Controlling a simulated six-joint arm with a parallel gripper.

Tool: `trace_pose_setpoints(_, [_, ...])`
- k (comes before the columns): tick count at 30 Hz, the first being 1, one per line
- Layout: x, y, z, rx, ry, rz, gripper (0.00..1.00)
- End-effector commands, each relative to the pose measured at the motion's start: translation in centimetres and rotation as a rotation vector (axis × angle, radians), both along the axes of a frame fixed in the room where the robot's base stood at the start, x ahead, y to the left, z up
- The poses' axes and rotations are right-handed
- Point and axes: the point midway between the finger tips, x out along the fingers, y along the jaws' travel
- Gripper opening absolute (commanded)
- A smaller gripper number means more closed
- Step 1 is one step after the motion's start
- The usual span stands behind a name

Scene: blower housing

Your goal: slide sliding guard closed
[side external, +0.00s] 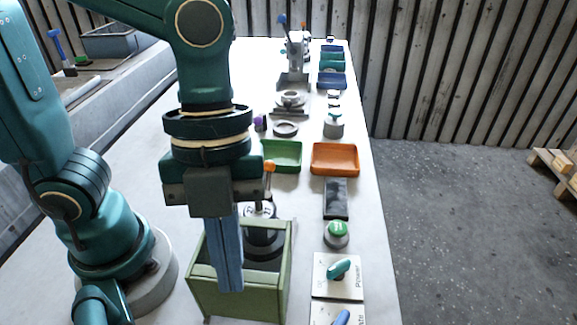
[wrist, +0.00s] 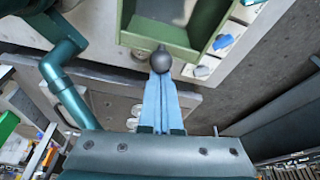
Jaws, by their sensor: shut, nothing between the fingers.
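A green open-topped box-like housing (side external: 245,292) stands on the bench, with a dark round part (side external: 265,243) inside. My gripper (side external: 230,288) points down in front of its near-left side, with its blue fingers shut and empty. In the wrist view the fingertips (wrist: 160,78) are at a dark ball knob (wrist: 161,60) beside the green wall (wrist: 160,40). Whether they touch the knob cannot be told. The knob is hidden behind the fingers in the side view. Which panel is the sliding guard, and how far it stands open, is unclear.
To the right are a panel marked Power (side external: 338,285) with a teal handle, a green button (side external: 337,231) and a dark block (side external: 336,198). Green (side external: 283,157) and orange (side external: 335,158) trays lie behind. An orange-tipped lever (side external: 269,168) rises behind the housing.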

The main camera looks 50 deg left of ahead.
Motion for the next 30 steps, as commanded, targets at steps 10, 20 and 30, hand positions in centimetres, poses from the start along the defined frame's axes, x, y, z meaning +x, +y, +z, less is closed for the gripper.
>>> trace_pose_setpoints(10, [0.6, 0.4, 0.0, 0.001, -0.001, 0.005, 0.00])
trace_pose_setpoints(20, [4.4, 4.2, 0.0, 0.001, 0.000, 0.011, 0.00])
trace_pose_setpoints(30, [7.5, 7.5, 0.0, 0.001, 0.001, 0.003, 0.00])
